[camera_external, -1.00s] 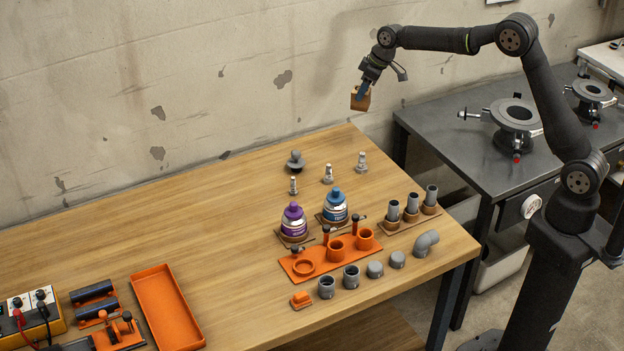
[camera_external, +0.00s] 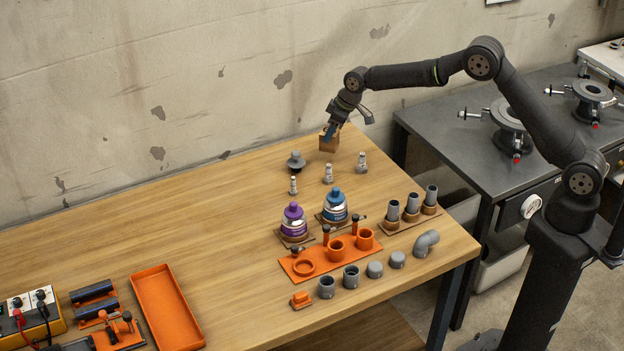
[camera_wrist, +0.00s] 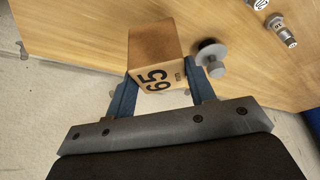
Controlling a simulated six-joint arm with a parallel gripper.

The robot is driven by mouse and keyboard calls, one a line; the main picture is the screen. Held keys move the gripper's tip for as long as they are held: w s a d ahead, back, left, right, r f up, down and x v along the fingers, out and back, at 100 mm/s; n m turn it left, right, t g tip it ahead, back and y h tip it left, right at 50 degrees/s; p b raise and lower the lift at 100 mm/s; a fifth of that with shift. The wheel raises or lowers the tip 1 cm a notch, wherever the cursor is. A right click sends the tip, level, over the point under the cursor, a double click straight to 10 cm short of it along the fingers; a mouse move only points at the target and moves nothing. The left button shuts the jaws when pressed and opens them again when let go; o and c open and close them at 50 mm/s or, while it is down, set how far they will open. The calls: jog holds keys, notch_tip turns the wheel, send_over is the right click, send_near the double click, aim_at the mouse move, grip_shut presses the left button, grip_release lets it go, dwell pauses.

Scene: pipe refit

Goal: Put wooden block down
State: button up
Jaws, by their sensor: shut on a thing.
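The wooden block (camera_external: 328,142) is a brown cube held at the end of my arm, near the table's far corner by the wall. In the wrist view the block (camera_wrist: 155,50) shows a printed "65" on its pale face. My gripper (camera_external: 331,130) is shut on it, with a blue finger on each side, seen also in the wrist view (camera_wrist: 158,85). The block is over or close to the wooden table (camera_external: 180,215); I cannot tell whether its underside touches the tabletop.
A grey flanged fitting (camera_external: 296,162) stands just left of the block. Several small metal fittings (camera_external: 328,174) stand in front. Purple (camera_external: 293,222) and blue (camera_external: 335,207) bottles and an orange fixture (camera_external: 302,267) are nearer the camera. The table's left middle is clear.

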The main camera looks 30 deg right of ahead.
aim_at(331, 140)
jog(key=shift+a+f, duration=0.15)
jog(key=shift+f, duration=1.95)
jog(key=shift+f, duration=0.15)
jog(key=o, duration=1)
jog(key=shift+r, duration=0.25)
jog(key=v, duration=1.1)
jog(key=shift+r, duration=0.35)
